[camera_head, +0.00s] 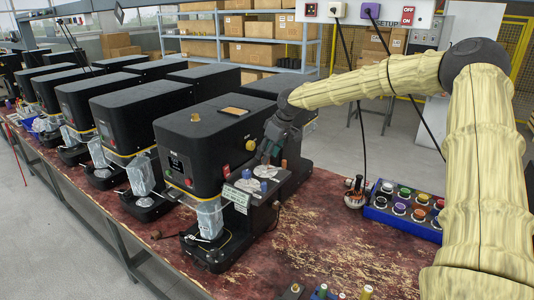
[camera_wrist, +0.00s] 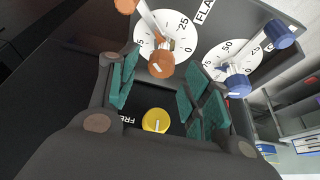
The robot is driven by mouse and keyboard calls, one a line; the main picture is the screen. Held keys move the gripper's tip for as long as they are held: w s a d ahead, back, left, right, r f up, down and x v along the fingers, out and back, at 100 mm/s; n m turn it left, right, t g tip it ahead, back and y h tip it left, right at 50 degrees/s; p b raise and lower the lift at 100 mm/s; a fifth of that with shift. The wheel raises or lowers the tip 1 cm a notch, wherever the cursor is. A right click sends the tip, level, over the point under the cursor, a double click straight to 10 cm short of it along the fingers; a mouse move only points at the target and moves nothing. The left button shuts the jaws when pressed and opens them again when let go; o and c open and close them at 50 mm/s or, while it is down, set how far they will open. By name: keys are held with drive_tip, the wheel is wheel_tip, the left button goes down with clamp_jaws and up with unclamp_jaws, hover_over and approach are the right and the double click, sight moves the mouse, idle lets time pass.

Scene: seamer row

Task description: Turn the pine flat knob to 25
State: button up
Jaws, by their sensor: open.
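A brown-capped knob with a pale crossbar (camera_wrist: 160,64) stands on a white dial (camera_wrist: 178,24) in the wrist view, beside lettering that starts "FLA".
A blue-capped knob (camera_wrist: 238,85) on a second white dial sits close on the right. A yellow knob (camera_wrist: 156,121) shows between my fingers, near "FRE" lettering. More black machines (camera_head: 120,105) line the bench to the left. A blue box of coloured caps (camera_head: 402,212) stands right.

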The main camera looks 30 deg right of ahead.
drive_tip(key=shift+x, duration=0.85)
drive_tip(key=c, duration=1)
